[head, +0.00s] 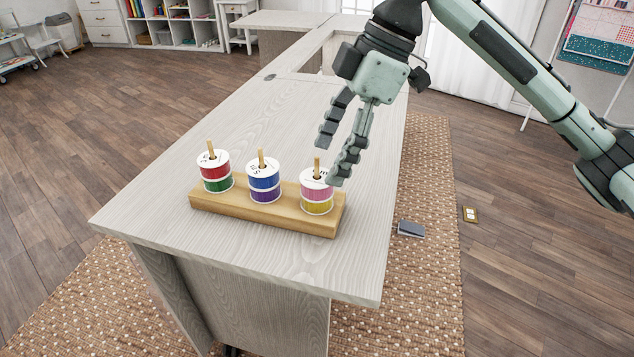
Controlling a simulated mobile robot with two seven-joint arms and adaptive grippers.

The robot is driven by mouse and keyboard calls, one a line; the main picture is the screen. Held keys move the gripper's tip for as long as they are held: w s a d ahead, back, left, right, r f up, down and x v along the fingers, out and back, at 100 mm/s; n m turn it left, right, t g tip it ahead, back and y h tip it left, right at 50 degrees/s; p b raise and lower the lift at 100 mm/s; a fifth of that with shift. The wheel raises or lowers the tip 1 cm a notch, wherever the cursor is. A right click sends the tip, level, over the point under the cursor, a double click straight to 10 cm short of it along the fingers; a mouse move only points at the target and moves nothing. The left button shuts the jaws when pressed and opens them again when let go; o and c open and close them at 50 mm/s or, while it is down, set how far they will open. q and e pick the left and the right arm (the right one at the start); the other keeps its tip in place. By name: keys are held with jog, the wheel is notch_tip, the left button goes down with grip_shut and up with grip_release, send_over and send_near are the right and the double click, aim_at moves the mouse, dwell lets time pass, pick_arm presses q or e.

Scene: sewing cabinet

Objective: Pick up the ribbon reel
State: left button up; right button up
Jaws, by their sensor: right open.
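A wooden stand (240,211) on the table holds three upright pegs, each with two stacked ribbon reels. The left peg has a red reel (215,171) over a green one (218,185). The middle peg has a blue reel (264,182) over a purple one (266,196). The right peg has a pink reel (314,193) over a yellow one (317,207). My right gripper (331,162) is open, pointing down beside and above the pink reel. Its nearer fingertip overlaps the pink reel's right edge in the picture; I cannot tell whether they touch. My left gripper is out of view.
The pale wooden table (285,120) is clear behind the stand and has a narrow free strip in front. Its right edge lies close to the stand. A small grey object (411,229) lies on the woven rug (432,180) below that edge.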

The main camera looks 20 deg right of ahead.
aim_at(320, 176)
jog(key=x, duration=0.4)
jog(key=shift+w+d+f, duration=0.1)
jog(key=shift+d+f, duration=0.05)
jog(key=c, duration=1.1)
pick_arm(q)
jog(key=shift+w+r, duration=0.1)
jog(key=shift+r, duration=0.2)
pick_arm(e)
jog(key=shift+r, duration=0.35)
notch_tip(320, 176, up, 9)
jog(key=shift+f+p, duration=0.2)
jog(key=shift+p, duration=0.2)
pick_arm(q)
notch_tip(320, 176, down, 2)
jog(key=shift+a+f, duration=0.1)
pick_arm(e)
jog(key=shift+r, duration=0.4)
jog(key=shift+f, duration=0.1)
